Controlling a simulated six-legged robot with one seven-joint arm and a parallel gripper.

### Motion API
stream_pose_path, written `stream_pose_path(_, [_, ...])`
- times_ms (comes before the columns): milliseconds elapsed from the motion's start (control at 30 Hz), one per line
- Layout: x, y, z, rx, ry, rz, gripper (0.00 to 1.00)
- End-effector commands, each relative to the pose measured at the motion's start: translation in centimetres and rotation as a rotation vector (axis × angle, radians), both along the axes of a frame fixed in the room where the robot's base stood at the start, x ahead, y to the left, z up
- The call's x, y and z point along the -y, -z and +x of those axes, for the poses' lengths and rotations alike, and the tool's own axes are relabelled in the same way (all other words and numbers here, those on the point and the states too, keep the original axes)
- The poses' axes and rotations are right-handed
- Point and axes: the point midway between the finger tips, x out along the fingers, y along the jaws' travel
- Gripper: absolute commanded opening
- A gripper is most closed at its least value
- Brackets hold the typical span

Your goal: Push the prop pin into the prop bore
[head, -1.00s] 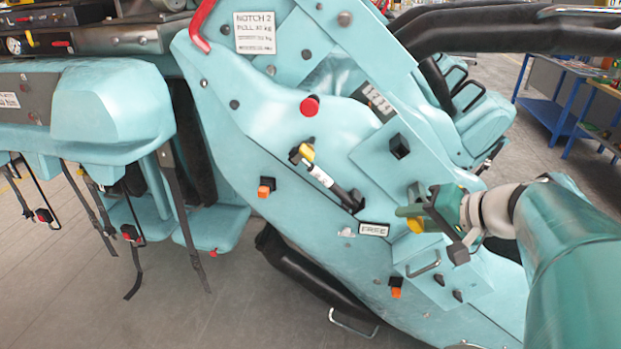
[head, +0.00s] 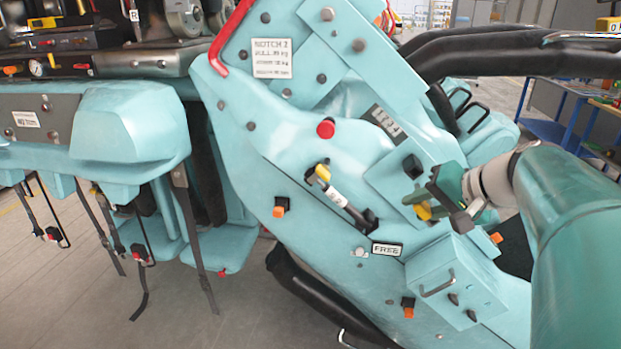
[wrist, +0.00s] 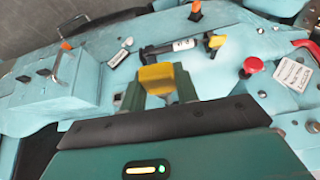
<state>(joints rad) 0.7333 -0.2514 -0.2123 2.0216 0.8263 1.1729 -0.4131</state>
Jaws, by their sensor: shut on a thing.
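My gripper (head: 424,205) is shut on a yellow piece, likely the prop pin (head: 423,212), in front of the teal side panel. In the wrist view the yellow piece (wrist: 156,78) sits between the green fingers; its far end is hidden. A black and white prop strut (head: 346,204) lies slanted on the panel, left of my gripper, with a yellow block (head: 323,172) at its upper end and a black bracket at its lower end. It also shows in the wrist view (wrist: 168,47). I cannot make out the prop bore. The held piece appears apart from the strut.
A "FREE" label (head: 387,249) is below the strut. A teal box with a handle (head: 455,280) projects below my gripper. A red button (head: 326,128), a black block (head: 412,166) and orange-tipped knobs (head: 281,207) also stick out. Black padded bars (head: 510,55) cross above right.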

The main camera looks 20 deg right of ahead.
Motion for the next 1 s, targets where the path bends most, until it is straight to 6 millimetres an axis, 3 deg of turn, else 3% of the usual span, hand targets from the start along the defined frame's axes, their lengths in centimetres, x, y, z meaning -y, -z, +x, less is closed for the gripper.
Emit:
stream_pose_path(500, [2.0,0.0,3.4,0.000,0.000,0.000,0.03])
stream_pose_path(1000, [2.2,0.0,3.7,0.001,0.000,-0.001,0.03])
